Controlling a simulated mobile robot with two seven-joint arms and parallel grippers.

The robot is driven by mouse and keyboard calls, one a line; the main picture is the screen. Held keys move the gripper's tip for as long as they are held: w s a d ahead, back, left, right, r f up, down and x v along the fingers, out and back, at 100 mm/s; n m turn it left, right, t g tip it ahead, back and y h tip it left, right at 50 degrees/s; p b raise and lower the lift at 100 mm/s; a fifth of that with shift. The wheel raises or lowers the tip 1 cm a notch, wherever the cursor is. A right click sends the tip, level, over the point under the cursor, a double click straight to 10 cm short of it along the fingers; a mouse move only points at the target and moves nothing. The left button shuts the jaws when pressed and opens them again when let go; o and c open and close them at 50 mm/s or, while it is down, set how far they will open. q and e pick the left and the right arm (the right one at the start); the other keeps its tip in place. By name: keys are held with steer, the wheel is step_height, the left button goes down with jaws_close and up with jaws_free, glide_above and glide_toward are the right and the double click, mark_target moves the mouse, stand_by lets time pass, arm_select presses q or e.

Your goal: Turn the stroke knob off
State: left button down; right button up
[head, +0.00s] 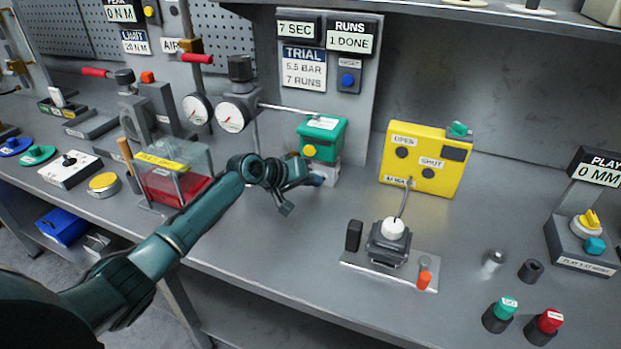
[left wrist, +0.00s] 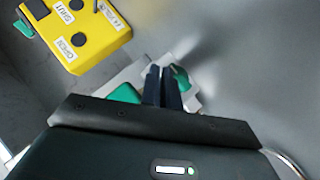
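My left gripper (head: 312,180) reaches in front of a white unit (head: 328,172) under a green box (head: 322,140) at the back of the bench. In the left wrist view, the two dark fingers (left wrist: 162,86) lie close together with only a thin gap, and I see nothing between them. A round green knob (left wrist: 180,76) with a dark mark shows just beyond and right of the fingertips, partly covered by them. I cannot read a stroke label on it, and cannot tell whether the fingers touch it. My right gripper is not in view.
A yellow box (head: 425,160) marked OPEN and SHUT stands to the right, with a cable to a small actuator (head: 390,240) on a plate. Dial gauges (head: 232,115) and a clear-covered red unit (head: 175,185) are left. The bench front by my gripper is clear.

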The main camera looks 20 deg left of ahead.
arm_select(q)
steer(key=shift+d+f, duration=0.15)
steer(key=shift+d, duration=0.25)
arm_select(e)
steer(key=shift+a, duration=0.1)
arm_select(q)
steer(key=shift+r+p, duration=0.5)
steer(key=s+a+r+p, duration=0.1)
steer(key=s+r+p, duration=0.1)
steer(key=s+r, duration=0.5)
step_height(320, 180, up, 3)
steer(key=shift+r+p, duration=0.15)
steer(key=shift+p, duration=0.2)
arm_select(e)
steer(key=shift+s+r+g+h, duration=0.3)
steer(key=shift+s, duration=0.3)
arm_select(q)
steer(key=shift+s, duration=0.1)
